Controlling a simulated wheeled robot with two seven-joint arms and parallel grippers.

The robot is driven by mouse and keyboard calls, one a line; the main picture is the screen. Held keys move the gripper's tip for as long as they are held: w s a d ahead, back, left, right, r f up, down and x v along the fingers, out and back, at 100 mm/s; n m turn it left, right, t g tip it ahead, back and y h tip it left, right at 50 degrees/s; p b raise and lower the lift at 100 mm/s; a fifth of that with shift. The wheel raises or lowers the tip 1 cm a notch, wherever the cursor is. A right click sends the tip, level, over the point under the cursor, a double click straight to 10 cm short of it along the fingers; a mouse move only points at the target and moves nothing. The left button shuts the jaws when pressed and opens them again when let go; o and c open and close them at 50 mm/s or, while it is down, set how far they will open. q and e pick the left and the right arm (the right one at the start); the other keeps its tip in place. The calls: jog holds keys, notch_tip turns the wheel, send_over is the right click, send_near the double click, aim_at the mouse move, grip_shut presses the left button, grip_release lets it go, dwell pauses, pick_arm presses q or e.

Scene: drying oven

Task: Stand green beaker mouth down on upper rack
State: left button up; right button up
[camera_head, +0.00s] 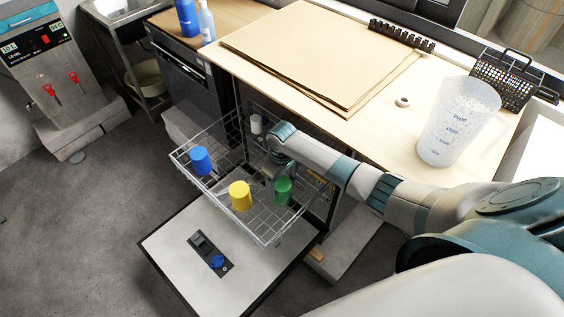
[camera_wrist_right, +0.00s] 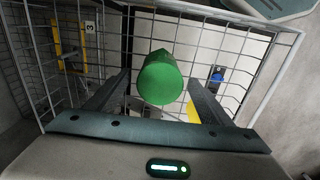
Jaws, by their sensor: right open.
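The green beaker (camera_head: 283,191) stands in the upper rack (camera_head: 218,186), at its right side in the head view. Its upper end looks closed, so it appears mouth down. In the right wrist view the green beaker (camera_wrist_right: 160,78) shows between the two dark fingers of my right gripper (camera_wrist_right: 160,88). The fingers are open, one on each side, with visible gaps to the beaker. In the head view my right gripper (camera_head: 269,169) is low over the rack, partly hidden by its own wrist. My left gripper is not in view.
A blue beaker (camera_head: 201,160) and a yellow beaker (camera_head: 240,195) stand in the same rack, and a whitish one (camera_head: 256,124) at its back. The open door (camera_head: 180,247) lies below. The counter (camera_head: 375,127) above holds boards (camera_head: 318,50) and a large measuring cup (camera_head: 458,120).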

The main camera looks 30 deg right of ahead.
notch_tip(320, 180, up, 12)
jog(key=b, duration=0.1)
jog(key=shift+r, duration=0.2)
jog(key=shift+f, duration=0.1)
dwell(0.9)
